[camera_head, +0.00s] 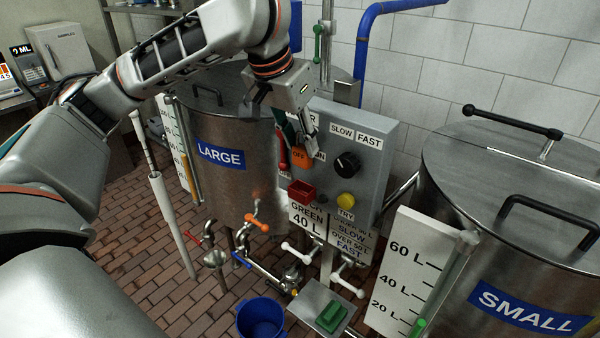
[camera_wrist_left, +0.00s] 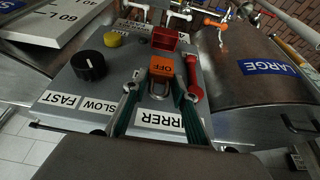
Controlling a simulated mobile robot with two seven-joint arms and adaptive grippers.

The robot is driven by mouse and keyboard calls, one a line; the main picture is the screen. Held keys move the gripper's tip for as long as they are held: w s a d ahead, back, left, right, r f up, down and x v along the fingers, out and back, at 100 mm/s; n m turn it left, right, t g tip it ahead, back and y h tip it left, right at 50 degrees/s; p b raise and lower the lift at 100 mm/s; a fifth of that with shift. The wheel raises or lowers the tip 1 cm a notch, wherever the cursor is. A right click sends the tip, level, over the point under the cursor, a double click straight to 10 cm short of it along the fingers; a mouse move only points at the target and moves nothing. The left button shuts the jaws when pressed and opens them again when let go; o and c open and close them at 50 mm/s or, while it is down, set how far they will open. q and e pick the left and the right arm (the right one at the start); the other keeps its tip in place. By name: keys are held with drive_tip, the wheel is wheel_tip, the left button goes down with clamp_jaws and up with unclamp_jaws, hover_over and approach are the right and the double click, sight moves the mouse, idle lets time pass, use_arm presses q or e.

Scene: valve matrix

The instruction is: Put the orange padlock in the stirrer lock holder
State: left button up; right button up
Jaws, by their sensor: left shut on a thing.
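The orange padlock (camera_head: 300,159) is in front of the grey stirrer panel in the head view. My right gripper is out of view.
The panel (camera_head: 371,190) carries a black knob (camera_head: 347,163), a yellow button (camera_head: 346,200) and a red handle (camera_head: 281,150). The LARGE tank (camera_head: 235,185) is left, the SMALL tank (camera_head: 500,215) right. Valves, pipes and a blue bucket (camera_head: 261,318) are below.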

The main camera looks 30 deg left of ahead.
use_arm(q)
drive_tip(key=shift+f, duration=4.05)
drive_tip(key=o, duration=1.1)
drive_tip(key=shift+f, duration=0.15)
drive_tip(key=shift+o, duration=0.2)
drive_tip(key=shift+s+r, duration=0.15)
drive_tip(key=shift+r, duration=0.55)
drive_tip(key=v, duration=1.1)
